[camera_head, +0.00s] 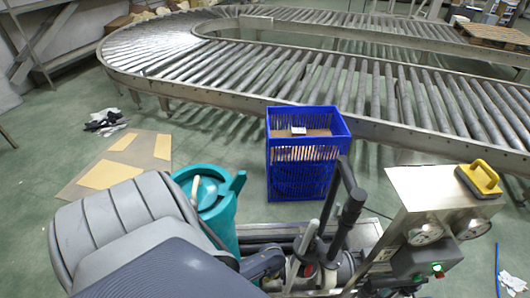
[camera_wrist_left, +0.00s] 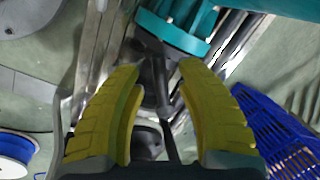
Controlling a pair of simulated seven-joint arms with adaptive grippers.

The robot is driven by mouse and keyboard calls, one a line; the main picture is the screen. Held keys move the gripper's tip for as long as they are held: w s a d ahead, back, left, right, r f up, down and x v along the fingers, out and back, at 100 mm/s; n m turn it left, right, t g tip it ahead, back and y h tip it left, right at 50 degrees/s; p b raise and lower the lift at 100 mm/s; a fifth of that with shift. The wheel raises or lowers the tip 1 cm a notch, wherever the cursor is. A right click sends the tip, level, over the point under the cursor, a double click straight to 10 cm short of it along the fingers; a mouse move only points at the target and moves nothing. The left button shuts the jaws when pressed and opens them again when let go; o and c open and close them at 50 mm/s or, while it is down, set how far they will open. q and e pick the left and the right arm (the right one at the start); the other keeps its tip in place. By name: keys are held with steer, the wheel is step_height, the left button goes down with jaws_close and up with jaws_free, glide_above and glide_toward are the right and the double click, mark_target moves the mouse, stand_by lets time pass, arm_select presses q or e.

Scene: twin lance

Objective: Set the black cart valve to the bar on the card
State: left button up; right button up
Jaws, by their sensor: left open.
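In the head view the cart stands at the lower right, with a pale panel (camera_head: 432,192), a gauge (camera_head: 425,231) and dark pipework (camera_head: 350,212). I cannot tell for sure which dark part is the black valve. A small white card-like piece (camera_head: 298,130) sits in the blue crate (camera_head: 300,182); no bar on it can be made out. In the left wrist view my left gripper (camera_wrist_left: 161,68) is open, its yellow fingers apart. A dark stem (camera_wrist_left: 160,92) shows between them; contact cannot be told. My right gripper is not in view.
A teal container (camera_head: 228,222) stands beside the crate; a teal part also shows in the wrist view (camera_wrist_left: 170,35). A yellow-handled block (camera_head: 480,180) lies on the panel. A roller conveyor (camera_head: 290,70) runs behind. Open green floor (camera_head: 205,145) lies left of the crate.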

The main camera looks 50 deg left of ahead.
arm_select(q)
steer(key=shift+f, duration=0.2)
stand_by(0.3)
jaws_close()
